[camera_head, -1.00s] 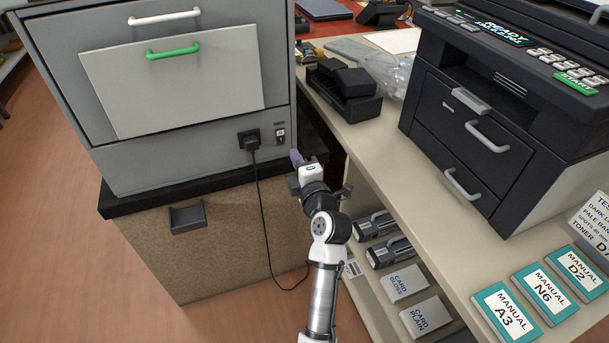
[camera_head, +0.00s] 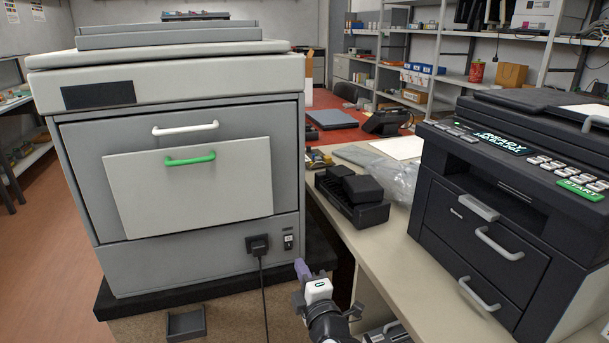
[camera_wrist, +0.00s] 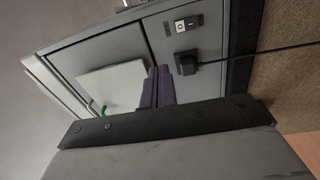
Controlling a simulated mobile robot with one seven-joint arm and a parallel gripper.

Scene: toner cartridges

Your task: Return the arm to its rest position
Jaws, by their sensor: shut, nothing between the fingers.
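My gripper (camera_head: 302,269) is at the bottom middle of the head view, in front of the right side of the grey printer (camera_head: 165,220). Its purple fingers are shut with nothing held. In the wrist view the shut purple fingers (camera_wrist: 157,88) point toward the printer's front, near the power plug (camera_wrist: 187,62). They appear apart from the printer. Most of my arm is below the head view's lower edge.
A black printer (camera_head: 490,220) with a lit display stands on the counter (camera_head: 385,246) at right. A black tray (camera_head: 350,200) sits on the counter between the printers. A power cord (camera_head: 264,300) hangs from the grey printer near my gripper. Floor is clear at left.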

